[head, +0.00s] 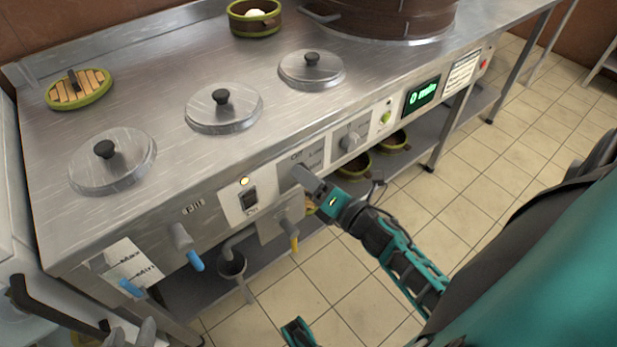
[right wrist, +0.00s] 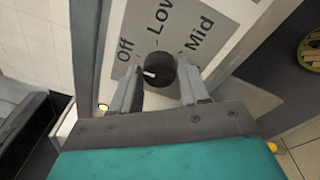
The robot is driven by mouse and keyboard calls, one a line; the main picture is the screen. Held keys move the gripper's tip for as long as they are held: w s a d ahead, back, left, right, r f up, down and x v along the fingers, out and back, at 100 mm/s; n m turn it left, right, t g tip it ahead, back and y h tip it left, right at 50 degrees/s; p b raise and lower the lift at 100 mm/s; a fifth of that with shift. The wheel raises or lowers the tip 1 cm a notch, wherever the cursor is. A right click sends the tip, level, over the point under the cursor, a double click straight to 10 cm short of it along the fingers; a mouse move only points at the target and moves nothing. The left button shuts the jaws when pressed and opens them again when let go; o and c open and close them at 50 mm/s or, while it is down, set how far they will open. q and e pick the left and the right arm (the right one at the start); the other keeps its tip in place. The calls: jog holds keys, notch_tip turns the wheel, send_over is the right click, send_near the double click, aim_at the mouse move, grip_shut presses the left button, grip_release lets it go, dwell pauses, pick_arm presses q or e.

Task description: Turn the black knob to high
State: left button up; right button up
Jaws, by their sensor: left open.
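The black knob (right wrist: 160,72) is on a pale panel with the labels Off, Low and Mid around its upper side in the right wrist view. Its white mark lies toward the left, on the Off side; no High label shows. My right gripper (right wrist: 161,90) is open, with one finger on each side of the knob; I cannot tell whether they touch it. In the head view my right gripper (head: 303,177) is at the front panel (head: 316,152) and hides the knob.
A black switch (head: 249,200) under a lit lamp is left of the right gripper. Another knob (head: 350,140) and a green display (head: 423,94) are to its right. A yellow-handled tap (head: 294,240) is below. Lidded pots (head: 222,108) are set in the steel counter (head: 150,215).

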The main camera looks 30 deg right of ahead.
jog(key=c, duration=0.6)
jog(key=shift+c, duration=0.2)
jog(key=shift+a+r+n+h+p, duration=0.1)
jog(key=shift+n+h+p, duration=1)
jog(key=shift+n, duration=4.55)
jog(key=shift+f+n+h+p, duration=0.1)
jog(key=shift+n+p, duration=1.95)
jog(key=shift+n, duration=3.55)
jog(key=shift+a+r+n+h+p, duration=0.1)
jog(key=shift+n+h+p, duration=1)
jog(key=shift+n, duration=4.55)
jog(key=shift+y+p, duration=0.45)
jog(key=shift+y, duration=0.05)
